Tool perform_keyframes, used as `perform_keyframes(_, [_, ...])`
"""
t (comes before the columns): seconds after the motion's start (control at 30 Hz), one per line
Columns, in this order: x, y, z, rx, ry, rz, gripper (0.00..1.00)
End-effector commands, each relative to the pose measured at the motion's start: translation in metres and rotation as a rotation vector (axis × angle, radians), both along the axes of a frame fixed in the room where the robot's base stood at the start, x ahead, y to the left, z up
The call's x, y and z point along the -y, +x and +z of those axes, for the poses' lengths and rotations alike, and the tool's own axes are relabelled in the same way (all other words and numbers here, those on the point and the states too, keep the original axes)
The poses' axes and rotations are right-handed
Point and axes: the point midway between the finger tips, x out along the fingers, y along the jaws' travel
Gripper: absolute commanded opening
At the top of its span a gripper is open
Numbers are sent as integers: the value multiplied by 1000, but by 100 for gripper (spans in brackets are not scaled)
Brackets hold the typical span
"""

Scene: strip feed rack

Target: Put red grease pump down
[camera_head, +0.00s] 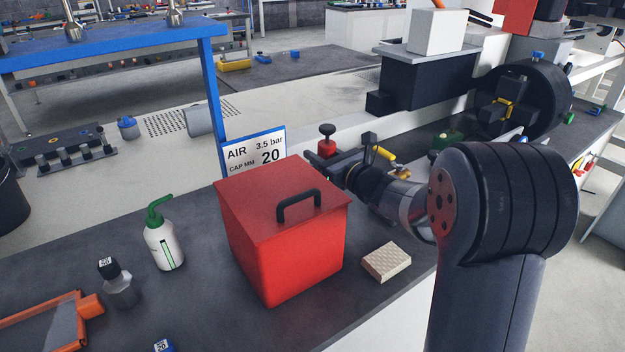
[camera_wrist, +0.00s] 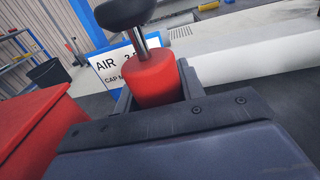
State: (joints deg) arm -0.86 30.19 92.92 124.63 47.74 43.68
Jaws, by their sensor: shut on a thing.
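The red grease pump (camera_head: 327,147) has a red body and a black knob on a metal stem. It also shows in the wrist view (camera_wrist: 154,80), upright between the fingers. My gripper (camera_head: 338,160) is shut on it, behind the lidded red box in the head view. The pump's lower end is hidden by the box and my gripper, so I cannot tell whether it touches the bench.
The red box (camera_head: 285,250) with a black handle stands close by on the dark bench (camera_head: 205,300). A sign (camera_head: 254,152) stands behind it. A beige block (camera_head: 386,262) lies to its right. A white bottle (camera_head: 163,240) with a green spout stands to its left.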

Motion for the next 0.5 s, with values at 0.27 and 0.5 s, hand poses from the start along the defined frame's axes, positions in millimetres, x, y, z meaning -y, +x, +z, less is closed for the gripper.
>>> perform_keyframes(0.27, [0, 0, -26, 1, 2, -1, 3])
perform_keyframes(0.5, [0, 0, -51, 3, 1, -1, 3])
